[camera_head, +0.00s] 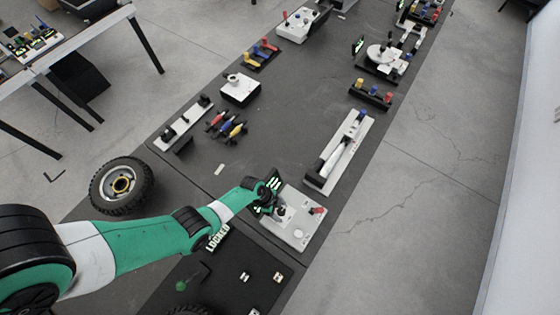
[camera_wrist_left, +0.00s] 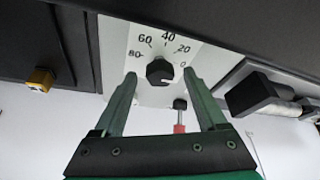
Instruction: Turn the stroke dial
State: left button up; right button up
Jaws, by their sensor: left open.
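The stroke dial (camera_wrist_left: 159,72) is a black knob on a white panel (camera_wrist_left: 150,95), with a printed scale from 0 to 80 around it. A pale mark shows on the knob's lower right, on the side of the 0. My left gripper (camera_wrist_left: 160,77) is open, its green fingers on either side of the knob in the left wrist view; I cannot tell whether they touch it. In the head view my left gripper (camera_head: 272,202) is over the upper left part of the white panel (camera_head: 306,228), where the dial is hard to make out. My right gripper is not in view.
A red-tipped lever (camera_head: 317,210) stands on the same panel, close to the dial. A white fixture with a long cylinder (camera_head: 341,150) lies beyond it. A wheel (camera_head: 121,185) and a LOCKED sign (camera_head: 217,237) are near my left arm.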

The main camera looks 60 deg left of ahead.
pick_arm(q)
grip_shut()
dwell(0.4)
